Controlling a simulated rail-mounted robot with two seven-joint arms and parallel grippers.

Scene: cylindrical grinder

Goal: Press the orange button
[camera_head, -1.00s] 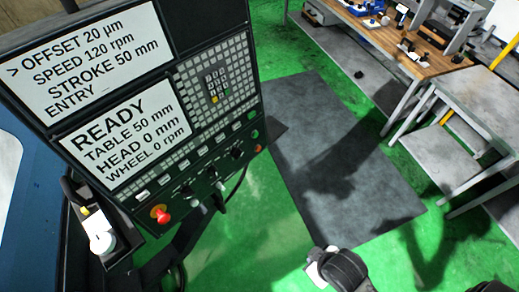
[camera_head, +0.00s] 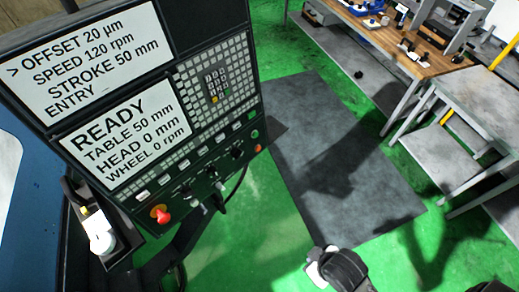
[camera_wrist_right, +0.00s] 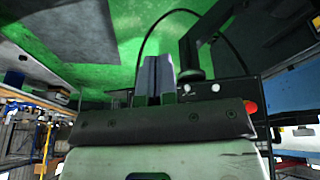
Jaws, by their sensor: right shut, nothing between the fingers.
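The control panel (camera_head: 150,165) stands at the left of the head view. A small orange-yellow key (camera_head: 214,99) sits in its keypad. A small orange-red button (camera_head: 258,148) is at its right edge, below a green one. A red mushroom knob (camera_head: 163,215) on an orange-yellow base is at the lower left corner. In the right wrist view, my right gripper (camera_wrist_right: 157,78) is shut and empty. Beyond it is a dark panel with a red knob (camera_wrist_right: 250,107); contact cannot be seen. No gripper fingers are visible in the head view, and my left gripper is out of view.
The panel's two screens (camera_head: 120,135) show text. A tray (camera_head: 107,240) with a white object is beside the panel's lower left. A dark mat (camera_head: 340,160) lies on the green floor. A wooden-topped bench (camera_head: 410,40) and grey table (camera_head: 480,95) stand at the right.

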